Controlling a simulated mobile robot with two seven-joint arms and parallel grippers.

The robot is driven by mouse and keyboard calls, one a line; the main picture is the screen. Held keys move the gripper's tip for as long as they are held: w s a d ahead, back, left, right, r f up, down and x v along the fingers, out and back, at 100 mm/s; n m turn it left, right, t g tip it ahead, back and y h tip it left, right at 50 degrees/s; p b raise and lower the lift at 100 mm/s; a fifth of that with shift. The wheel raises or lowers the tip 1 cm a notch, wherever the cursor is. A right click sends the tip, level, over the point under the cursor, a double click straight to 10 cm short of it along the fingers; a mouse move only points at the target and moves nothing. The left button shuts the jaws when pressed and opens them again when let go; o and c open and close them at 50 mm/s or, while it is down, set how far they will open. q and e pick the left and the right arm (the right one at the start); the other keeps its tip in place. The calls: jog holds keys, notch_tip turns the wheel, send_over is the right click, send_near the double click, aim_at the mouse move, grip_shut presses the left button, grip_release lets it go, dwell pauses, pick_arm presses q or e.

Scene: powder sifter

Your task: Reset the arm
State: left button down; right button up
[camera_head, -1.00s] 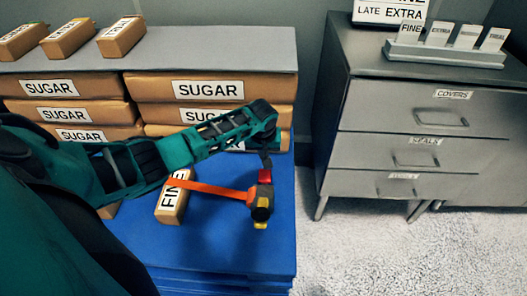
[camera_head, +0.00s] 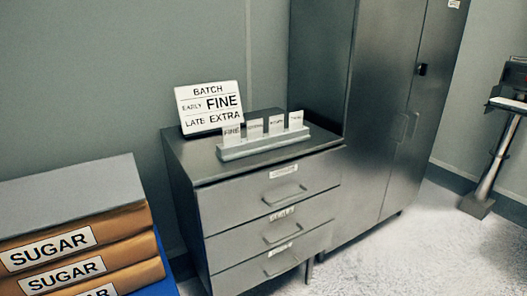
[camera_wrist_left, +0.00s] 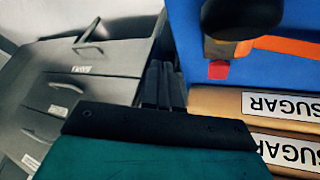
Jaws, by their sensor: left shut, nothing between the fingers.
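In the left wrist view my left gripper (camera_wrist_left: 165,85) shows its dark fingers shut together with nothing between them. It is in the air beside a blue surface (camera_wrist_left: 250,70). Neither arm shows in the head view, and my right gripper is in no view.
A grey drawer cabinet (camera_head: 265,210) holds a BATCH sign (camera_head: 210,107) and a card rack (camera_head: 263,146). A tall metal cabinet (camera_head: 375,110) stands beside it.

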pick_arm(q)
jog(key=s+d+r+m+t+p, duration=0.2)
jog(key=s+r, duration=0.3)
jog(key=s, duration=0.2)
jog(key=s+d+r+m+t+p, duration=0.2)
jog(key=s+r+t, duration=0.1)
jog(key=s+r, duration=0.3)
jog(key=shift+s+d+r+h+p, duration=0.2)
jog(key=shift+s+h+p, duration=0.15)
jog(key=shift+s, duration=0.3)
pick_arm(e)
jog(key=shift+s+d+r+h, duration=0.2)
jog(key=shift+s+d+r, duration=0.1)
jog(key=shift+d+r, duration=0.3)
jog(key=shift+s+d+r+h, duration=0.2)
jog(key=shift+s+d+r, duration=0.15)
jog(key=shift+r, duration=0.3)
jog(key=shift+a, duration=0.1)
